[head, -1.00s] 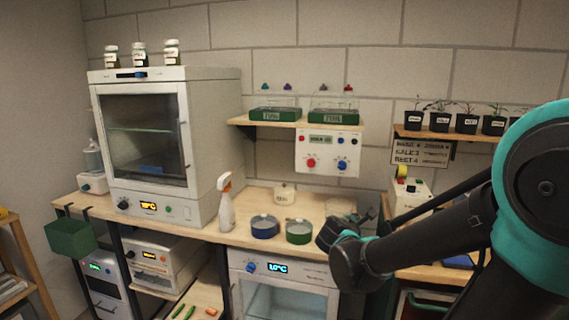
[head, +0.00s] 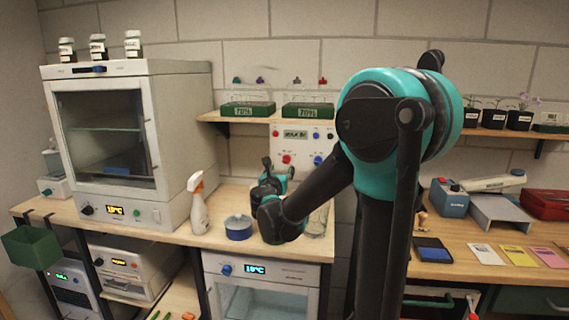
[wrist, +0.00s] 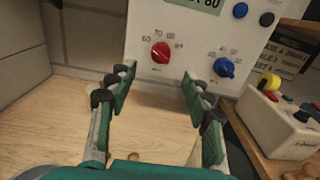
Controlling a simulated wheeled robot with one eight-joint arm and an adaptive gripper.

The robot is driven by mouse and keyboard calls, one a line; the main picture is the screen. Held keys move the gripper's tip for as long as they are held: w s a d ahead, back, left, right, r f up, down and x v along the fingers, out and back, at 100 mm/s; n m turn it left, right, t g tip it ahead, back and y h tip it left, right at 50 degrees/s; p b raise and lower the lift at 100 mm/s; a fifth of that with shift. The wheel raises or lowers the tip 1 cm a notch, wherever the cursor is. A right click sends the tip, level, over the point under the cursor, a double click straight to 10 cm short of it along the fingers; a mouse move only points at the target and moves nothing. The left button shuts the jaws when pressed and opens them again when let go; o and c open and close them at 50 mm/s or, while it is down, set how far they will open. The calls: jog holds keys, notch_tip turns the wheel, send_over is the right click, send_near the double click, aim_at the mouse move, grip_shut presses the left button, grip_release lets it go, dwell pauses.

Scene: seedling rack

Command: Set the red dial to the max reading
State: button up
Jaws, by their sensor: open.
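The red dial (wrist: 160,53) sits on the white control panel (wrist: 143,80), left of a blue dial (wrist: 224,68). Marks are printed around the red dial, too small to read surely. In the head view the red dial (head: 287,159) shows on the wall panel (head: 303,131) under the shelf. My gripper (wrist: 158,80) is open and empty, its fingers pointing toward the panel below and on both sides of the red dial, apart from it. In the head view my gripper (head: 278,168) is below the panel, over the bench, partly hidden by my arm.
A yellow-topped device (wrist: 285,120) stands right of my gripper. A spray bottle (head: 199,205) and a blue dish (head: 238,227) stand on the bench (head: 175,238). Green racks (head: 248,109) are on the shelf above. A white oven (head: 125,145) stands at left.

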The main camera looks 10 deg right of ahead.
aim_at(285, 161)
jog(key=x, duration=0.8)
jog(key=shift+w+d, duration=0.15)
jog(key=shift+w, duration=0.15)
jog(key=shift+c, duration=0.2)
jog(key=c, duration=1.1)
